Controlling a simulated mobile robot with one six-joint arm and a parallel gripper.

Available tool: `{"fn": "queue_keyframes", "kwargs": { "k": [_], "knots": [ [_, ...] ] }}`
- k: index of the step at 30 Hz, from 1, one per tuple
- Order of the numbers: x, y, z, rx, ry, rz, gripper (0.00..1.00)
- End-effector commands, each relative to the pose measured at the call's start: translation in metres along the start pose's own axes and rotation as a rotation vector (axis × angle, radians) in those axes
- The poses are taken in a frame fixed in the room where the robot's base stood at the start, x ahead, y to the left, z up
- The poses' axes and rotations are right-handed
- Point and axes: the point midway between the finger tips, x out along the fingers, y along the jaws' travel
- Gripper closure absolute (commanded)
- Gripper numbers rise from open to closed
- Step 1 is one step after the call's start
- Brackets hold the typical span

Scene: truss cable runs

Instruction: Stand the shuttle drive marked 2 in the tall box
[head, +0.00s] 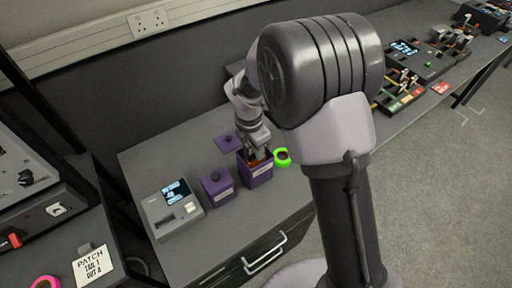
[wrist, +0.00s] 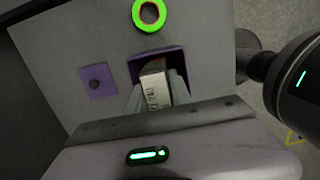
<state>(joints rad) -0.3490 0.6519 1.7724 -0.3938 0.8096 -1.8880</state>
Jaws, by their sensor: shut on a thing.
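The tall box (head: 256,176) is an open purple box on the grey cabinet top in the head view. Its purple rim (wrist: 166,54) shows in the wrist view. My gripper (head: 258,154) points down into the box's mouth. In the wrist view my gripper (wrist: 157,90) is shut on a pale grey block with dark print, the shuttle drive (wrist: 153,84). The print is too small to read as a 2. The drive's lower end and my fingertips are hidden inside the box, so I cannot tell whether the drive touches the floor.
A shorter purple box (head: 218,188) with a knobbed lid stands just left of the tall box. A loose purple lid (head: 229,143) lies behind. A green tape ring (head: 282,157) lies close on the right. A grey device with a screen (head: 172,208) stands further left.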

Motion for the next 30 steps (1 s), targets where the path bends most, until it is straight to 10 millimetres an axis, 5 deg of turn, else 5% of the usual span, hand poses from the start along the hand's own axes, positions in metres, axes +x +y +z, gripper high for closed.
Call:
{"fn": "queue_keyframes", "kwargs": {
  "k": [30],
  "knots": [
    [0.014,0.0,-0.002,0.0,0.0,0.001,1.0]
  ]
}}
